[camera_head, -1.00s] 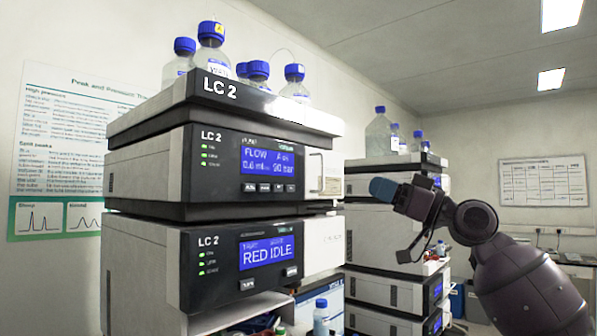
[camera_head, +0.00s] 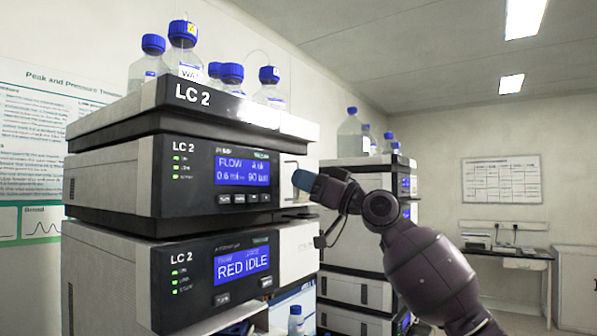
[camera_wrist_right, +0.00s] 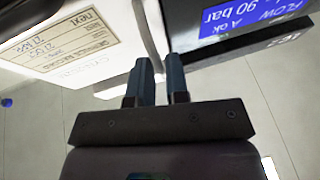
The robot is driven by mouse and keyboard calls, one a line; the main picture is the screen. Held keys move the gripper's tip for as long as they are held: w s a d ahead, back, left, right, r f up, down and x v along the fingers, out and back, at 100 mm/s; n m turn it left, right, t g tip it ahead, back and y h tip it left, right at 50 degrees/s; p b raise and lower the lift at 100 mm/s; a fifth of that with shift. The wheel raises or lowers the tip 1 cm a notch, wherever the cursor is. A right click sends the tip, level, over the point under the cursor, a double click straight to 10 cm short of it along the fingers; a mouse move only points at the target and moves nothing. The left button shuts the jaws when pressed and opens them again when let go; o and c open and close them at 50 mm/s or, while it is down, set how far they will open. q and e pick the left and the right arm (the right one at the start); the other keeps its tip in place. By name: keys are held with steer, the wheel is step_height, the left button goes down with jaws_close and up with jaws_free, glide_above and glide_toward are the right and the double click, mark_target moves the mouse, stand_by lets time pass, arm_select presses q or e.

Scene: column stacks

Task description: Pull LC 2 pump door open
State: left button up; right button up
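The LC 2 pump (camera_head: 185,180) is the upper unit of the near stack, with a blue display reading FLOW. Its white door (camera_head: 293,164) is at the right of the front and looks shut. A thin C-shaped handle (camera_head: 290,165) stands on the door. My right gripper (camera_head: 303,181) is in front of the door, its blue fingers close to the handle's lower end; I cannot tell if they touch. In the right wrist view the gripper (camera_wrist_right: 158,75) has its fingers apart with a narrow gap, and the labelled white panel (camera_wrist_right: 125,40) lies ahead. My left gripper is not in view.
The unit below (camera_head: 220,275) reads RED IDLE. Blue-capped bottles (camera_head: 183,55) stand on top of the near stack. A second stack (camera_head: 360,295) stands behind my right arm. A bench (camera_head: 510,262) is at the far right, with open floor before it.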

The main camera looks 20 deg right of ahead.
steer(key=shift+x, duration=0.8)
jaws_close()
steer(key=shift+s, duration=0.1)
